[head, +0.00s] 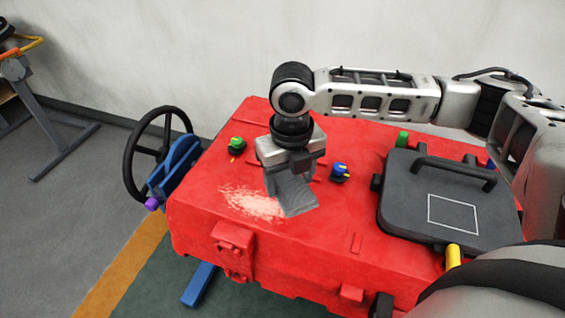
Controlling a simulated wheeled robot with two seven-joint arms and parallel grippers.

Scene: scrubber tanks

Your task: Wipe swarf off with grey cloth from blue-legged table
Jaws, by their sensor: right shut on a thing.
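My right gripper (287,168) points down over the red top of the blue-legged table (205,210). It is shut on the grey cloth (296,196), which hangs below the fingers. The swarf (252,204) is a pale, speckled patch on the red top, just left of the cloth. The cloth's lower edge is at the patch's right side; I cannot tell whether it touches the surface. The cloth may hide part of the swarf. A blue leg (200,286) shows below the front edge. My left gripper is not in view.
A green knob (236,145) and a blue knob (340,171) stand near the cloth. A dark hatch lid with a handle (450,200) covers the right side. A black handwheel (133,150) is at the left end. The front strip of the top is mostly clear.

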